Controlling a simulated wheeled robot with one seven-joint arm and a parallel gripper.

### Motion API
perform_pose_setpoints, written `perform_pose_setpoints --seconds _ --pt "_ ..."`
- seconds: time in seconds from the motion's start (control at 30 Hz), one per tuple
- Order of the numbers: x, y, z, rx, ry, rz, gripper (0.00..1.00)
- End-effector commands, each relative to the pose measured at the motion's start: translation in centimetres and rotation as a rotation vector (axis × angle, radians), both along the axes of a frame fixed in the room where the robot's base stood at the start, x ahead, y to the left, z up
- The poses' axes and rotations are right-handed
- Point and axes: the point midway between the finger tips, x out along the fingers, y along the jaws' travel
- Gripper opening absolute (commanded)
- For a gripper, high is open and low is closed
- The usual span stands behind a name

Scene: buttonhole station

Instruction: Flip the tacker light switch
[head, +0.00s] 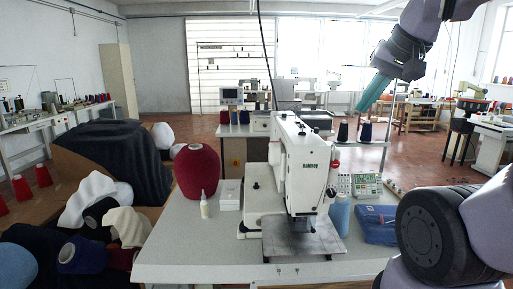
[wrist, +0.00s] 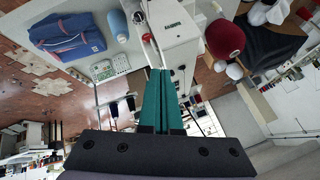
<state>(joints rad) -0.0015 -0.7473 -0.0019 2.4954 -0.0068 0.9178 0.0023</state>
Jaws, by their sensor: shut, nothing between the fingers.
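The tacker (head: 305,165) is a white sewing machine with a dark name label, standing on the grey table in the middle of the head view. It also shows at the top of the wrist view (wrist: 178,35), upside down. A small red part (head: 335,164) sits on its right side. I cannot make out which part is the light switch. My gripper (head: 361,108) has teal fingers and hangs in the air above and to the right of the tacker. In the wrist view the gripper (wrist: 160,72) is shut and empty, its fingertips pointing toward the tacker.
Dark cones (head: 366,131) stand behind the tacker on the right. The air around my gripper looks clear.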

Motion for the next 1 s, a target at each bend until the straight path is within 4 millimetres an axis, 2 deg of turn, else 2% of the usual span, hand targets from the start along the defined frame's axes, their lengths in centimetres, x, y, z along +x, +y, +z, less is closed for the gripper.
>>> perform_pose_setpoints --seconds 0.17,0.27,0.47,0.63,0.8,1.0 --pt "2.2 -0.4 0.7 -0.028 -0.002 0.006 0.0" --pt "4.8 -0.7 1.3 -0.059 -0.008 0.013 0.0" --pt "11.7 -0.8 2.4 -0.144 -0.037 0.038 0.0" --pt "18.0 0.0 2.6 -0.218 -0.071 0.07 0.0" --pt "24.4 1.8 2.1 -0.291 -0.116 0.116 0.0" --pt "30.2 4.5 1.0 -0.359 -0.166 0.173 0.0"
